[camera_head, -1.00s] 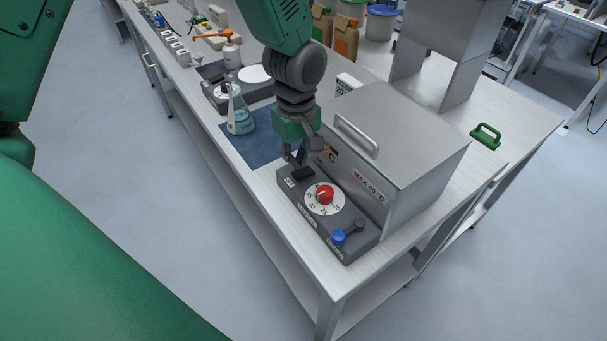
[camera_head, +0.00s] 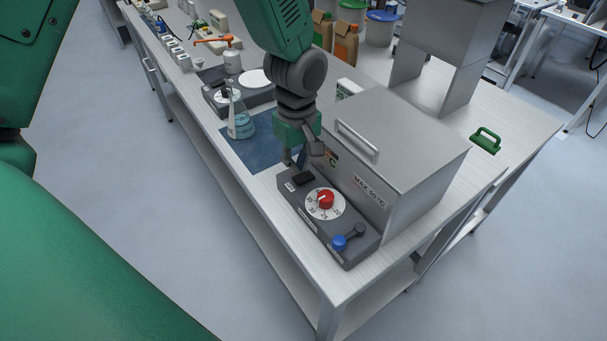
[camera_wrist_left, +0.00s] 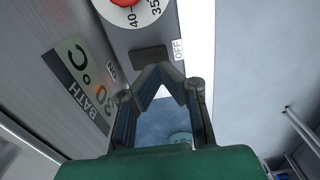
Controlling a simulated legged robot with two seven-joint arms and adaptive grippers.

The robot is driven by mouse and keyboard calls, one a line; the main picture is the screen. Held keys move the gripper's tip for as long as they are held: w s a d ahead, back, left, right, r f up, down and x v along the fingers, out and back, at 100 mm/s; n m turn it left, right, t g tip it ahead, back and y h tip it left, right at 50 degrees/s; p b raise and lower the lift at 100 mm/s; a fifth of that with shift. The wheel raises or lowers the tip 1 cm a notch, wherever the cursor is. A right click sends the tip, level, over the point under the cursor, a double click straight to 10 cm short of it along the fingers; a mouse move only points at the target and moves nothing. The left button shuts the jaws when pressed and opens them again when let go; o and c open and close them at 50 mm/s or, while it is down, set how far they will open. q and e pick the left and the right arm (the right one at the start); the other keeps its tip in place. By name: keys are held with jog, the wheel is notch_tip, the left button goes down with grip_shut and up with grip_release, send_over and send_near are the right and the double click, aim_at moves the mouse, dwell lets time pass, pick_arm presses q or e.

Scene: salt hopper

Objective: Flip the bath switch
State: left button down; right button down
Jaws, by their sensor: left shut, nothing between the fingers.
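The bath switch (camera_head: 303,179) is a black rocker at the far end of the dark grey control box, in front of the metal bath (camera_head: 400,150). In the left wrist view the switch (camera_wrist_left: 150,57) lies just beyond my fingertips, with an OFF label (camera_wrist_left: 178,50) to its right. Which way it is tipped I cannot tell. My left gripper (camera_head: 297,161) is shut and empty, just above and behind the switch; its fingertips (camera_wrist_left: 158,73) meet in the wrist view. Whether they touch the switch is unclear. My right gripper is not in view.
The control box also carries a red dial (camera_head: 325,199) and a blue-knobbed lever (camera_head: 339,242). A flask (camera_head: 240,122) stands on a blue mat (camera_head: 254,150) near the gripper. The bath's lid handle (camera_head: 357,141) rises close to the right of the gripper.

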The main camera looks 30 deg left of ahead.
aim_at(299, 178)
pick_arm(q)
jog(key=shift+d+f, duration=0.1)
jog(key=shift+d, duration=0.05)
dwell(0.4)
jog(key=shift+f+b, duration=0.7)
jog(key=shift+f, duration=0.6)
dwell(0.4)
jog(key=shift+r, duration=0.1)
notch_tip(299, 178, up, 7)
jog(key=p, duration=0.7)
dwell(0.4)
